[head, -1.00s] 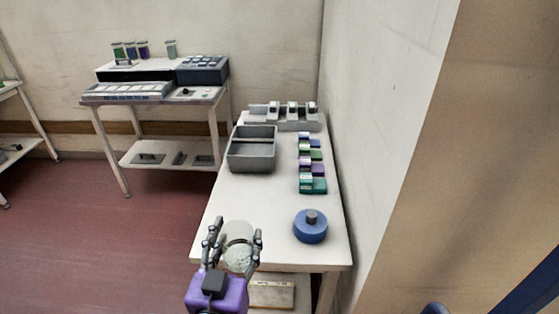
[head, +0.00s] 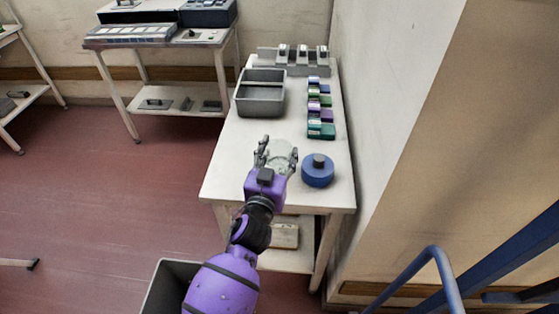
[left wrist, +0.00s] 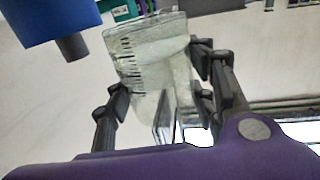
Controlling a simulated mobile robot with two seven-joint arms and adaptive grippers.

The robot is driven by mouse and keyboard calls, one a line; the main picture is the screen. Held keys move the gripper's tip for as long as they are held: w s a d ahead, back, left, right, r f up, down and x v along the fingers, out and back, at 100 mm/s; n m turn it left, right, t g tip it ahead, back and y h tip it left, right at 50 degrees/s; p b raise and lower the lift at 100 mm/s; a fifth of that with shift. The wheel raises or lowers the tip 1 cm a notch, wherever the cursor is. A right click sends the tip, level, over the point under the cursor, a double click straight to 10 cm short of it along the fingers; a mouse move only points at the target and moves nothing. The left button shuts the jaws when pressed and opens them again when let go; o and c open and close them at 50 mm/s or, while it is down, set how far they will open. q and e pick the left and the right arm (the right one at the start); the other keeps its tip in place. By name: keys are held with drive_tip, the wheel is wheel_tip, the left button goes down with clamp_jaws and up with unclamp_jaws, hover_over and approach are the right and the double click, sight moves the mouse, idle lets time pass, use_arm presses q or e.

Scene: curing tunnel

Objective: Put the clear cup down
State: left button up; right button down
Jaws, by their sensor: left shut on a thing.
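The clear cup (head: 281,155) is a pale see-through vessel over the front part of the white table (head: 225,180). It also shows in the left wrist view (left wrist: 150,60), with dark marks on its side. My left gripper (head: 276,156) is shut on the cup, with fingers on both sides of it. In the left wrist view the fingers (left wrist: 160,95) flank the cup. I cannot tell whether the cup's base touches the table. My right gripper is not in view.
A blue round object with a dark knob (head: 318,172) stands just right of the cup. A grey divided bin (head: 261,104), several coloured boxes (head: 320,115) and a grey rack (head: 294,69) stand farther back. A wall borders the table's right side. Bare tabletop lies left of the cup.

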use_arm(q)
drive_tip(key=shift+w+f, duration=0.5)
drive_tip(key=shift+f, duration=0.05)
drive_tip(key=f, duration=0.1)
drive_tip(key=f+b, duration=0.1)
drive_tip(key=f, duration=0.1)
drive_tip(key=shift+w+f, duration=0.2)
drive_tip(key=shift+f, duration=0.1)
drive_tip(key=shift+r, duration=0.15)
drive_tip(key=shift+f, duration=0.35)
drive_tip(key=o, duration=1.3)
drive_tip(key=shift+r, duration=0.1)
drive_tip(key=shift+o, duration=0.2)
